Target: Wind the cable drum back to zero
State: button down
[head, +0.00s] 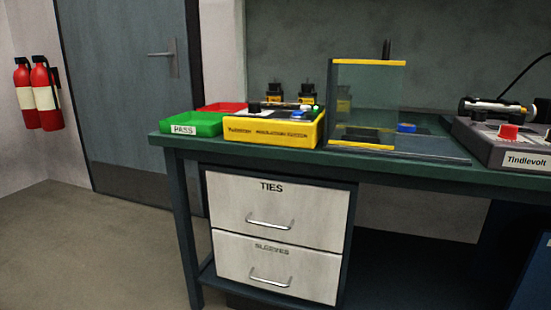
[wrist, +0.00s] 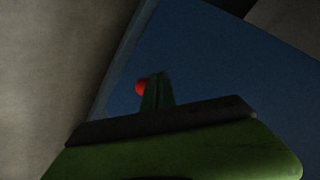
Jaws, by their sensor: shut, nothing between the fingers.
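No cable drum can be made out for certain in either view. My gripper (wrist: 157,78) shows in the wrist view as a narrow dark green pair of fingers, closed together and empty. Just behind its tip, to the left, is a small red ball-like knob (wrist: 141,87), partly hidden by the fingers. Behind it lies a large plain dark blue surface (wrist: 225,60). I cannot tell whether the fingers touch the knob. The gripper does not show in the head view. There, the edge of a blue object (head: 535,275) shows at the lower right, mostly cut off.
A green bench (head: 400,170) carries a green PASS tray (head: 190,123), a red tray (head: 222,107), a yellow tester (head: 270,132), a clear guard (head: 367,100) and a grey Tindlevolt unit (head: 485,150). Drawers (head: 280,215) sit below. Floor (head: 90,245) is clear at left.

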jog(key=p+v, duration=0.5)
jog(key=v, duration=0.3)
